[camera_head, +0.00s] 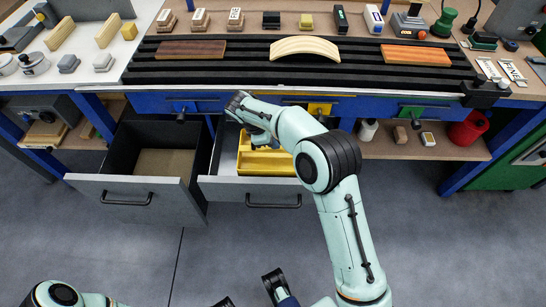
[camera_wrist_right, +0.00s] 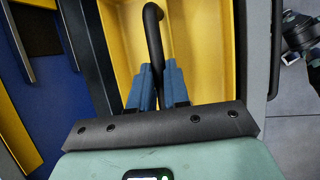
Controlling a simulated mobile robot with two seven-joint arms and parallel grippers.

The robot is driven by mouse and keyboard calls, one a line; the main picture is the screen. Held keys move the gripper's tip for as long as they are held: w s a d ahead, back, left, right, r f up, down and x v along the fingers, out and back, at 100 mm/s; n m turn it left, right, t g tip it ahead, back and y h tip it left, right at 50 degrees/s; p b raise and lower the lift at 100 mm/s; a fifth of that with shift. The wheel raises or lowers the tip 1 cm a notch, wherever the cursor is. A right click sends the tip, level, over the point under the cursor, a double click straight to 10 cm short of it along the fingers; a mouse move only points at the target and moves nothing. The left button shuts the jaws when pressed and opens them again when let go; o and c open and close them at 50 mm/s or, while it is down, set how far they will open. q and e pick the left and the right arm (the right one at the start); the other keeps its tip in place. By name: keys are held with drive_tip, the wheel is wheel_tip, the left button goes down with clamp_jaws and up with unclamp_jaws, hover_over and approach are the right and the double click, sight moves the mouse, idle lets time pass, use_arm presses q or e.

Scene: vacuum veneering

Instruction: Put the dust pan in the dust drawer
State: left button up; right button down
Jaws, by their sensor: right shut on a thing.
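The yellow dust pan (camera_head: 265,160) shows inside the outline of the right-hand open drawer (camera_head: 248,189), partly hidden by my right arm. Its height above the drawer floor cannot be told. My right gripper (camera_head: 240,105) reaches over the back of this drawer. In the right wrist view, its blue fingers (camera_wrist_right: 158,85) are shut on the pan's black handle (camera_wrist_right: 153,35), with the yellow pan (camera_wrist_right: 120,40) around and beyond it. My left gripper (camera_head: 250,292) is at the bottom edge, mostly cut off, its two dark fingertips apart and nothing seen between them.
Another open drawer (camera_head: 125,190) with a brown bottom stands to the left. Above, the workbench holds a black slatted bed (camera_head: 340,75) with several wooden pieces. A lower shelf (camera_head: 450,147) at right holds a red container (camera_head: 468,130) and small items. The grey floor in front is clear.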

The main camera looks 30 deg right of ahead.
sight(274, 157)
wheel_tip(274, 157, down, 9)
drive_tip(key=shift+r+b, duration=0.2)
drive_tip(key=shift+b, duration=0.45)
drive_tip(key=shift+f, duration=0.1)
drive_tip(key=shift+f, duration=0.15)
drive_tip(key=c, duration=1.1)
unclamp_jaws()
drive_tip(key=shift+a+r, duration=0.1)
drive_tip(key=shift+r, duration=0.45)
drive_tip(key=p+v, duration=0.2)
drive_tip(key=v, duration=0.9)
drive_tip(key=shift+a+r, duration=0.15)
drive_tip(key=shift+a, duration=0.05)
